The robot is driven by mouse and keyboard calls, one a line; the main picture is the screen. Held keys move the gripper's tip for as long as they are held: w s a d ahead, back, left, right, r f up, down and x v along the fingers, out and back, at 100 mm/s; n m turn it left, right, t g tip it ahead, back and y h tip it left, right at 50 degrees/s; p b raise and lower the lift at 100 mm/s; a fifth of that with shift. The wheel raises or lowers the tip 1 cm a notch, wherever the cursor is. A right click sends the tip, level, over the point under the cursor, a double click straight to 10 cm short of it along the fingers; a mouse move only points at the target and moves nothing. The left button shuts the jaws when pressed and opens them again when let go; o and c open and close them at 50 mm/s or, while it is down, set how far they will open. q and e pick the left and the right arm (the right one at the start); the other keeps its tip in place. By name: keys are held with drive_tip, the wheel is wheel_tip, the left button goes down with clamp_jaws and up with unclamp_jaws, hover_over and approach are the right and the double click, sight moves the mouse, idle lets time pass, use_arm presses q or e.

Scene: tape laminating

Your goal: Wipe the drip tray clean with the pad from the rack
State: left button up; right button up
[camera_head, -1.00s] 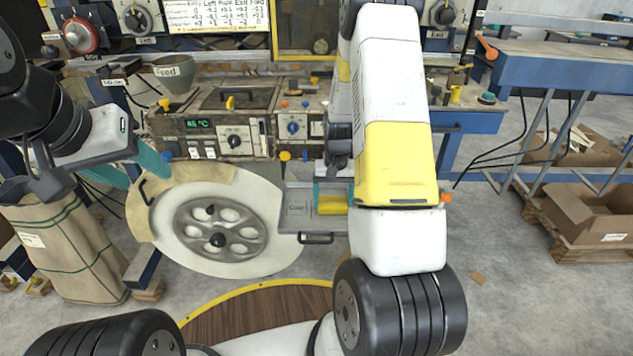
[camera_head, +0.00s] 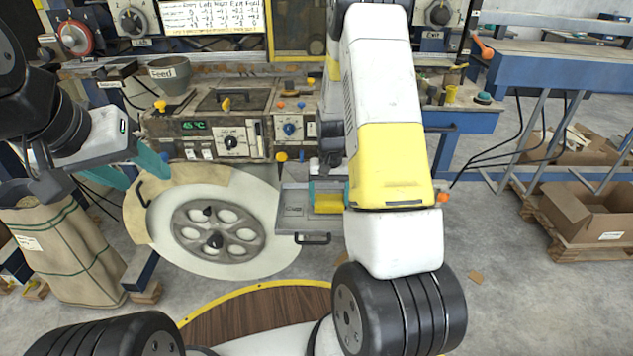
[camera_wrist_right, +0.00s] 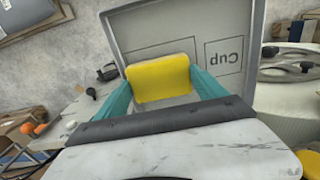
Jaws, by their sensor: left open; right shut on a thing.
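The yellow pad (camera_head: 328,204) is between the teal fingers of my right gripper (camera_head: 329,196), which is shut on it. The pad is over the right part of the grey drip tray (camera_head: 292,212). The right wrist view shows the pad (camera_wrist_right: 158,78) across the tray (camera_wrist_right: 130,30), whose floor has drawn outlines and a "Cup" mark. Whether the pad touches the floor is unclear, and the part beneath it is hidden. No clear stain shows on the visible floor. My left gripper (camera_head: 128,168) is open and empty at the left, away from the tray.
A large pale disc with a spoked hub (camera_head: 218,230) stands left of the tray. A control panel (camera_head: 228,140) with knobs is behind. A tall sack (camera_head: 65,250) is at far left, and cardboard boxes (camera_head: 590,210) are at right. Open floor lies between the tray and the boxes.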

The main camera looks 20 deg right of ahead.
drive_tip(key=shift+w+a+f, duration=0.1)
drive_tip(key=shift+w+a, duration=0.2)
drive_tip(key=shift+a, duration=0.9)
drive_tip(key=shift+w+a, duration=0.35)
drive_tip(key=shift+a, duration=0.9)
drive_tip(key=shift+w+a+f, duration=0.1)
drive_tip(key=shift+w+a, duration=0.2)
drive_tip(key=shift+a, duration=0.9)
drive_tip(key=shift+r, duration=0.1)
drive_tip(key=shift+r, duration=2.95)
drive_tip(key=shift+r, duration=0.1)
drive_tip(key=shift+r, duration=1.4)
